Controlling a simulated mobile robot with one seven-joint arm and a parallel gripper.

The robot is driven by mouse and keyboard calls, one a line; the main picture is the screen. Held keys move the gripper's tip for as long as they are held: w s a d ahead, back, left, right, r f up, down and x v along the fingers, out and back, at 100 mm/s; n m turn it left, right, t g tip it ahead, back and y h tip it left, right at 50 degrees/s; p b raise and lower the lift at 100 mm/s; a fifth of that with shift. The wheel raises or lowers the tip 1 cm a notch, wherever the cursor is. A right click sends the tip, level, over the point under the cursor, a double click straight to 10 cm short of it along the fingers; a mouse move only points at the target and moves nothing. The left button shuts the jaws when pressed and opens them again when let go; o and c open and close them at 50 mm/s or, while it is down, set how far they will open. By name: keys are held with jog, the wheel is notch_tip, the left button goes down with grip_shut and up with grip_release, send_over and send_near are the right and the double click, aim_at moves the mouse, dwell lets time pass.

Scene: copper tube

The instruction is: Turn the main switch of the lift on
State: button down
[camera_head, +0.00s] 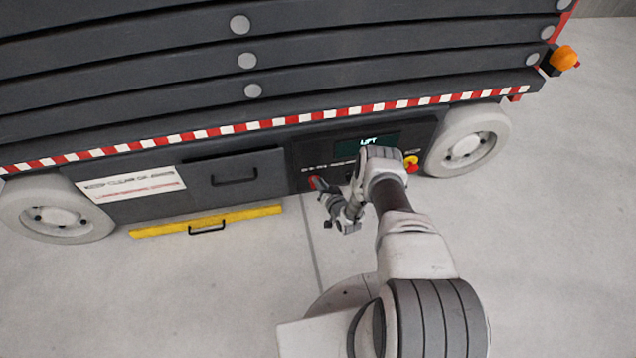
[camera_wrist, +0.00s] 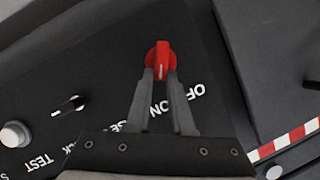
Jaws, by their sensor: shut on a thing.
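The main switch is a red knob (camera_wrist: 160,56) on the lift's dark control panel, in the upper middle of the wrist view. It also shows as a small red spot (camera_head: 312,181) at the panel's left end in the head view. My gripper (camera_wrist: 160,78) has its two grey fingers closed on either side of the knob. The knob's white line runs nearly straight up and down in the wrist view. White ON and OFF lettering lies beside and below it, partly behind the fingers. I cannot tell which word the line marks. The lift (camera_head: 200,95) fills the head view's upper part.
A smaller black switch (camera_wrist: 70,106) and a pale round TEST button (camera_wrist: 14,134) sit left of the knob. A red-and-yellow emergency stop (camera_head: 411,162) is right of my arm.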

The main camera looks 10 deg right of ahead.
jog(key=shift+d+f+m+t+y, duration=0.2)
jog(key=shift+m+y, duration=0.2)
jog(key=shift+m, duration=0.4)
jog(key=shift+d+f+m+t+y, duration=0.15)
jog(key=shift+m+y, duration=0.25)
jog(key=shift+m, duration=0.4)
jog(key=c, duration=0.8)
grip_release()
jog(key=shift+s+d, duration=0.1)
